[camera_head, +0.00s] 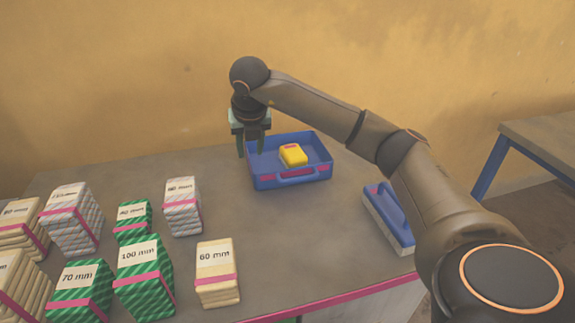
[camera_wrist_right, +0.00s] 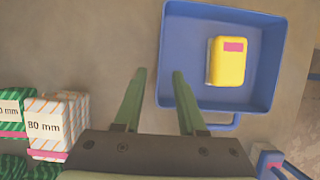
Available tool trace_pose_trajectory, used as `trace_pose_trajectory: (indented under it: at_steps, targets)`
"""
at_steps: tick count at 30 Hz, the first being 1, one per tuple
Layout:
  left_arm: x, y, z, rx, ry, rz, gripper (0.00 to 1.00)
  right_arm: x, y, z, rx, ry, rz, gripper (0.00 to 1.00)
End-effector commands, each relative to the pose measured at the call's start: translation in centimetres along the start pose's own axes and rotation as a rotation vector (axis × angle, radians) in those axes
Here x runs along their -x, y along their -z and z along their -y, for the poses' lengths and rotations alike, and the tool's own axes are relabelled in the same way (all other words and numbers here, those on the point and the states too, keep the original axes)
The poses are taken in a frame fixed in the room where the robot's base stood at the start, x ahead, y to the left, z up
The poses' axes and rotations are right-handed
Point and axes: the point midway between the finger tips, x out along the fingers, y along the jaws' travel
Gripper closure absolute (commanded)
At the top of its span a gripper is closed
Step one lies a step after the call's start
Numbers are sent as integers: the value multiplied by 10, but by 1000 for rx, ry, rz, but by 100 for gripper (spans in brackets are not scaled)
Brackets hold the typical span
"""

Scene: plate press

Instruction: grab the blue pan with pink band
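The blue pan (camera_head: 262,181) stands on the grey table towards the back, with a pink band on its front wall by a handle. A yellow block (camera_head: 293,155) with a pink patch lies inside it. My right gripper (camera_head: 253,148) is at the pan's back left corner, fingers pointing down. In the right wrist view the gripper (camera_wrist_right: 159,75) is open and empty, and its right finger overlaps the left edge of the pan (camera_wrist_right: 188,50). I cannot tell whether it touches the pan. My left gripper is not in view.
Several labelled stacks with pink bands, such as a green one (camera_head: 143,280) and a cream one (camera_head: 217,272), stand at the left and front. A blue and white object (camera_head: 388,212) lies right of the pan, partly behind my arm. The table between is clear.

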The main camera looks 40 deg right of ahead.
Motion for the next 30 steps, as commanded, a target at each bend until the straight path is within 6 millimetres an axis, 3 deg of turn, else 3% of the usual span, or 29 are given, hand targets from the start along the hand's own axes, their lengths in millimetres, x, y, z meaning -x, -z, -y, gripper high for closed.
trace_pose_trajectory:
  at_steps: [5,13,23,30]
  targets:
    - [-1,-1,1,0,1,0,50,-13,-1,-1,1,0,-2,60]
    - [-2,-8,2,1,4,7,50,-52,-7,-2,0,1,-3,60]
    - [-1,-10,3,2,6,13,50,-58,-8,-2,1,1,0,60]
    - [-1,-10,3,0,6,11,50,-58,-8,-2,1,1,0,87]
